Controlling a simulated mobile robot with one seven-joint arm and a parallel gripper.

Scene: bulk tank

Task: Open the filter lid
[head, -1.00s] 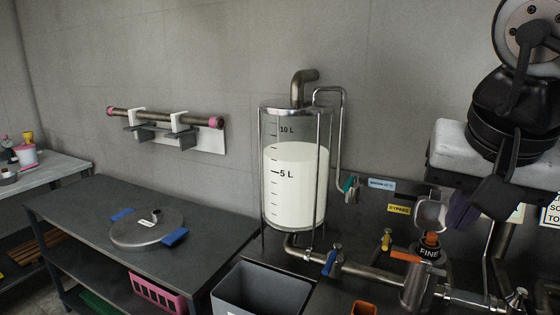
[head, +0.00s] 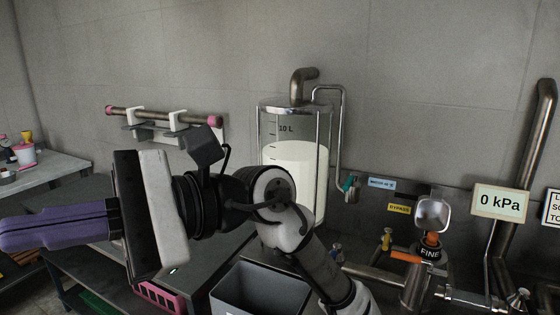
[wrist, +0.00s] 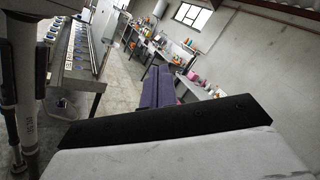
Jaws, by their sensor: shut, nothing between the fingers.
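The filter body (head: 414,288) stands on the pipework at the lower right of the head view, with a black collar marked FINE (head: 430,254) and an orange lever (head: 405,257) beside it. A shiny metal cup-like piece (head: 432,214), which looks like the filter lid, is raised and tilted above the collar, with an orange part between them. I cannot tell its hinge. My gripper (head: 14,236) has purple fingers, shut and empty, pointing left over the dark table, far from the filter. The fingers also show in the wrist view (wrist: 157,80); the filter does not.
The clear tank (head: 305,165) of white liquid stands behind my arm. A grey bin (head: 262,290) is below it. A 0 kPa sign (head: 499,203) and thick pipe (head: 530,150) are right of the filter. A wall rack (head: 165,118) holds a tube. My arm hides most of the table.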

